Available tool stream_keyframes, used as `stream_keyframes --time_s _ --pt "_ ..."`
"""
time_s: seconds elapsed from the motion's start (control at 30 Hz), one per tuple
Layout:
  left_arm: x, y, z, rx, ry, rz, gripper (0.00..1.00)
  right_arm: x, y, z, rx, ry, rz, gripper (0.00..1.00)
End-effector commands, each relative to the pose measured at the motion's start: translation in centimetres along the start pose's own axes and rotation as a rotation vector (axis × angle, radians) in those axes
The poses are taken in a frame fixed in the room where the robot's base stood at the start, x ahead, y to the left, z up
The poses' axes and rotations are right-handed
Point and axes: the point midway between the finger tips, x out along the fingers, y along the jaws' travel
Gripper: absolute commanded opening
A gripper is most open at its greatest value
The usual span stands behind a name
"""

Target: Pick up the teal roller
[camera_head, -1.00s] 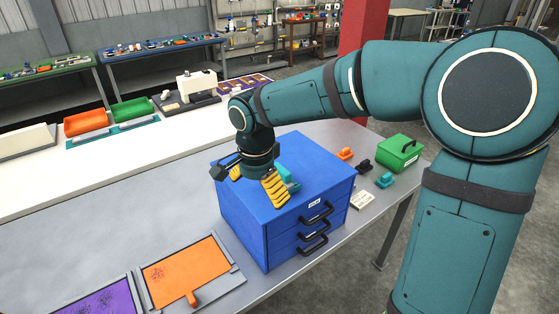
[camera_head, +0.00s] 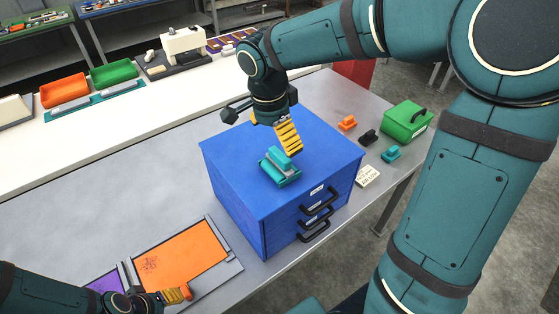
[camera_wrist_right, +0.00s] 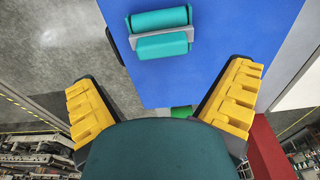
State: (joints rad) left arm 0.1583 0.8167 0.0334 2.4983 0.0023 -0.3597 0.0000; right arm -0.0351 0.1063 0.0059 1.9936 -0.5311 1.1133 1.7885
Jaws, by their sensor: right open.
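The teal roller (camera_head: 280,168) lies on top of the blue drawer cabinet (camera_head: 240,175), near its middle. In the right wrist view the teal roller (camera_wrist_right: 160,32) shows as a cylinder beside a teal bar, at the top centre. My right gripper (camera_head: 274,130) is above the cabinet, just behind the roller in the head view. In the wrist view my right gripper's yellow fingers (camera_wrist_right: 160,100) are spread wide, with nothing between them and the roller beyond their tips. My left gripper (camera_head: 172,296) is at the lower left, by the orange plate's front edge; its jaw opening is unclear.
Small orange (camera_head: 347,123), black (camera_head: 369,136) and teal (camera_head: 390,154) pieces and a green box (camera_head: 407,121) stand right of the cabinet. An orange plate (camera_head: 180,255) lies left of it. The grey table (camera_head: 110,215) is clear further left.

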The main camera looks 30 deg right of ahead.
Motion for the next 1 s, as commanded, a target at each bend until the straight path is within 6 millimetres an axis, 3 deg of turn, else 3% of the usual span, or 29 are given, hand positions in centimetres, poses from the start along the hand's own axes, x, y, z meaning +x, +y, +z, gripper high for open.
stream_keyframes --time_s 0.1,0.33,0.6,0.93,1.0 --pt "0.1 0.0 0.0 0.000 0.000 0.000 0.47 1.5 0.0 0.0 0.001 0.000 0.003 1.00" --pt "0.0 0.0 0.0 0.000 0.001 0.000 0.47 3.0 0.0 -0.1 0.000 -0.001 0.003 1.00" --pt "-0.2 0.1 -0.1 0.001 0.000 0.000 0.47 6.7 0.0 -0.3 0.000 -0.001 0.003 1.00" --pt "-0.2 0.1 -0.1 0.001 0.000 0.000 0.47 7.3 -0.1 -0.2 0.000 -0.001 0.000 1.00" --pt "-0.2 0.1 -0.1 0.001 0.000 0.000 0.47 7.3 -0.1 -0.2 0.000 -0.001 0.000 0.75"
